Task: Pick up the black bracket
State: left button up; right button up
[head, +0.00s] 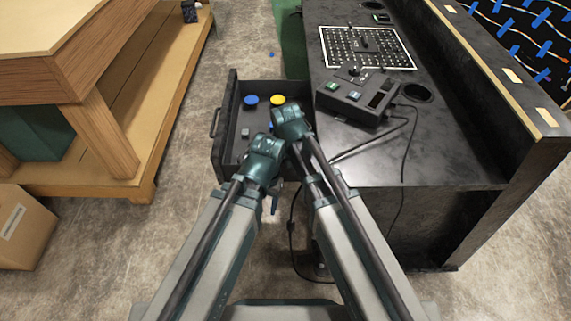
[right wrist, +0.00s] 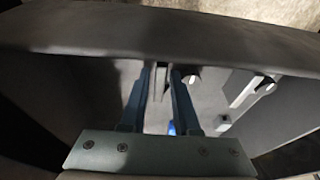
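In the right wrist view, my right gripper (right wrist: 161,70) has its two dark blue fingers apart. A narrow dark piece (right wrist: 159,84), possibly the black bracket, shows between them; I cannot tell whether they touch it. In the head view, my right gripper's fingers are hidden behind its wrist, which is over the open drawer (head: 218,160). My left wrist is beside it, over the drawer's near end. A small part of the left gripper (head: 274,204) shows below it, too little to tell its state. No clearly recognisable bracket shows in the head view.
The drawer holds a yellow disc (head: 277,99), a blue disc (head: 251,99) and a small grey block (head: 245,132). A black control box (head: 357,98) with a cable and a perforated board (head: 400,62) are on the dark desk (head: 440,150). A wooden bench (head: 100,130) stands at left.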

grip_shut()
jog(key=shift+r, duration=0.15)
dwell(0.4)
notch_tip(320, 180, up, 10)
jog(key=p, duration=1)
jog(key=shift+r, duration=0.1)
